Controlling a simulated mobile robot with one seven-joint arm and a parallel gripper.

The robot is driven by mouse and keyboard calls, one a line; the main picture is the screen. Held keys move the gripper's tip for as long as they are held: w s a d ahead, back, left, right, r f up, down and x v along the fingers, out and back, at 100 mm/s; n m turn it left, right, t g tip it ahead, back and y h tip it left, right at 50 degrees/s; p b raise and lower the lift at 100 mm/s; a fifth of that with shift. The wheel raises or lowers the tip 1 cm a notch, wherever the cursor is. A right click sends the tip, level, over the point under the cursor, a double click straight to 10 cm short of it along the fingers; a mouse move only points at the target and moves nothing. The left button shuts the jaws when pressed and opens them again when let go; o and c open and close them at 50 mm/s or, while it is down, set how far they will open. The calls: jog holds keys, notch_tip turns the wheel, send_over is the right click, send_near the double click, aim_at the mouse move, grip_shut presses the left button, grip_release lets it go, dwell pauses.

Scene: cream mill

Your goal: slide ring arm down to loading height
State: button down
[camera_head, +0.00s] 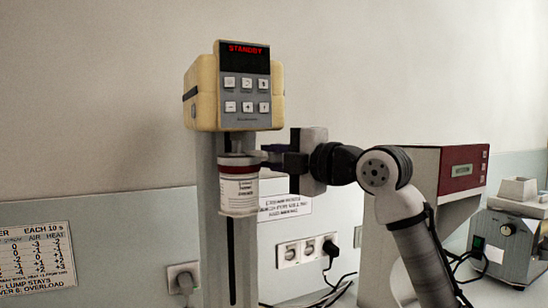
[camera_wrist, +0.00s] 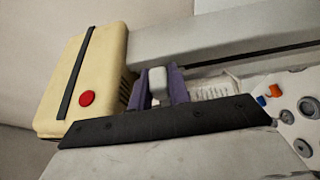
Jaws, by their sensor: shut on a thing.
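The cream mill has a cream head (camera_head: 202,92) with a red "STANDBY" display and several buttons, on a grey slotted column (camera_head: 212,250). In the wrist view its cream housing (camera_wrist: 85,75) shows a red round button. A white labelled jar (camera_head: 239,190) with a dark red band sits just under the head, in front of the column. My gripper (camera_head: 268,155) reaches in from the right at the height of the jar's top. In the wrist view my gripper's purple fingers (camera_wrist: 158,88) are shut on a pale grey grip piece (camera_wrist: 157,80), seemingly of the ring arm. The rest of the ring arm is mostly hidden.
A chart (camera_head: 36,260) hangs at the lower left. A sign (camera_head: 285,207) and wall sockets (camera_head: 305,250) with a plugged cable are behind my arm. A red-panelled machine (camera_head: 462,168) and a grey device (camera_head: 502,248) stand at the right. Space below the jar looks clear.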

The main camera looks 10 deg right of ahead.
notch_tip(320, 180, down, 3)
jog(key=shift+r+b, duration=0.2)
jog(key=shift+b, duration=0.65)
jog(key=c, duration=1.3)
grip_release()
jog(key=b+v, duration=0.3)
jog(key=v, duration=1.1)
jog(key=shift+b, duration=0.4)
